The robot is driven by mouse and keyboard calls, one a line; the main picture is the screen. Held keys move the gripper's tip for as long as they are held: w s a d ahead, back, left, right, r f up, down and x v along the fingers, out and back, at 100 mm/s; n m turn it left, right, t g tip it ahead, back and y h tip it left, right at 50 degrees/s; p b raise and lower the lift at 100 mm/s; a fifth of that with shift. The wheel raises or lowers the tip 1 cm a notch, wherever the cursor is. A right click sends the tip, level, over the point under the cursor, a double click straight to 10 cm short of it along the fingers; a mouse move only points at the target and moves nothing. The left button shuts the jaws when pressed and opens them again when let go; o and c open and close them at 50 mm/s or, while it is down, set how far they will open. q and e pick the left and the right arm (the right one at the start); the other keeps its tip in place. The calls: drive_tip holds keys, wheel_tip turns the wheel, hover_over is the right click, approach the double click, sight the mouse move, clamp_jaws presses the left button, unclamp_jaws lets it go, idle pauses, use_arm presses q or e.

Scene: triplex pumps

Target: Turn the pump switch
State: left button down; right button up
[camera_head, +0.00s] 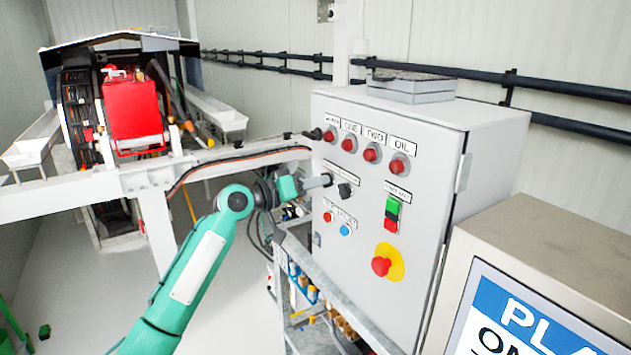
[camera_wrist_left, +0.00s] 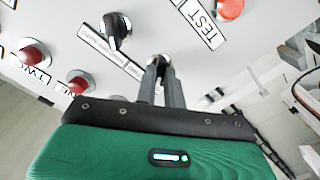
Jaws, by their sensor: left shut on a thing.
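The grey control cabinet (camera_head: 375,240) stands right of centre in the head view. My left gripper (camera_head: 323,181) reaches its front face from the left. In the wrist view my left gripper (camera_wrist_left: 162,85) is shut, its narrow fingers close around a small dark switch (camera_wrist_left: 160,62). The fingers hide most of that switch, and its angle cannot be told. A second black knob (camera_head: 345,190) sits just right of the fingers and is free; it also shows in the wrist view (camera_wrist_left: 117,28). My right gripper is not in view.
Red lamps (camera_head: 371,152) line the panel top. Below are a green and red switch (camera_head: 392,213), a red emergency button (camera_head: 381,266) and a blue button (camera_head: 345,230). A metal rack (camera_head: 325,335) stands below, a screen box (camera_head: 550,270) at right, and a white beam (camera_head: 225,165) at left.

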use_arm(q)
drive_tip(key=shift+r+n, duration=0.1)
drive_tip(key=shift+n, duration=0.8)
drive_tip(key=shift+p, duration=0.3)
drive_tip(key=c, duration=1.5)
unclamp_jaws()
drive_tip(key=shift+a, duration=0.1)
drive_tip(key=b+v, duration=0.5)
drive_tip(key=v, duration=0.8)
drive_tip(key=shift+s+a+b, duration=0.25)
drive_tip(key=shift+a+b, duration=0.05)
drive_tip(key=shift+b, duration=0.05)
